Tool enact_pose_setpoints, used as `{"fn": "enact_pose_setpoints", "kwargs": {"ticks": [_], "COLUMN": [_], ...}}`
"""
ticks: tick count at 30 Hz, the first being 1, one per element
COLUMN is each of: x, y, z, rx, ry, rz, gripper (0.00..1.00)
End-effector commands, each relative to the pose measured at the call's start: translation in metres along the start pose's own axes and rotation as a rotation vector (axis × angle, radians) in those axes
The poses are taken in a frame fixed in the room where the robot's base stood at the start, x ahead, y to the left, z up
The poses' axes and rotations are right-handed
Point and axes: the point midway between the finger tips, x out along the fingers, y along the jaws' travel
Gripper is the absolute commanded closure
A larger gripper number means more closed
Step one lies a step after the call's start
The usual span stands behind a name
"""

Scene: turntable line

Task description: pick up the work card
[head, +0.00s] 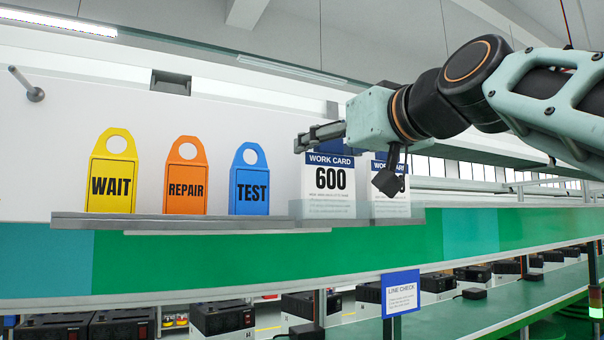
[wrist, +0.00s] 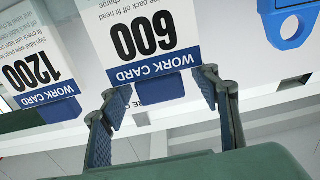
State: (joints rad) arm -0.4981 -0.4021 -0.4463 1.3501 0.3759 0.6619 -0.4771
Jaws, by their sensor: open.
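A white work card reading 600 (head: 328,180) with a dark blue header stands upright in a holder on the ledge. It shows upside down in the wrist view (wrist: 146,38), with a blue tab at its header edge. A second work card (head: 390,207) stands to its right, partly behind my gripper; it reads 1200 in the wrist view (wrist: 38,72). My gripper (head: 301,143) is open at the top edge of the 600 card. In the wrist view its fingers (wrist: 163,90) are spread to either side of the blue tab. Whether they touch the card I cannot tell.
Yellow WAIT (head: 111,187), orange REPAIR (head: 186,190) and blue TEST (head: 249,193) tags stand left of the cards on the grey ledge (head: 180,222). A LINE CHECK sign (head: 401,293) hangs below. Several black-and-white machines sit on the lower line.

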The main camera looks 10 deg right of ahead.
Motion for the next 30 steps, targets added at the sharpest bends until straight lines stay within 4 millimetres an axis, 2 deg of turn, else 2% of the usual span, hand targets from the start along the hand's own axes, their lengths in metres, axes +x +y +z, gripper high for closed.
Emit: {"fn": "enact_pose_setpoints", "kwargs": {"ticks": [6, 21, 30], "x": [0.0004, 0.0001, -0.0001], "y": [0.0003, 0.0002, 0.0002], "z": [0.0002, 0.0001, -0.0007], "rx": [0.0, 0.001, 0.001], "ry": [0.001, 0.001, 0.002], "rz": [0.0, 0.0, 0.0], "gripper": [0.44, 0.99, 1.0]}}
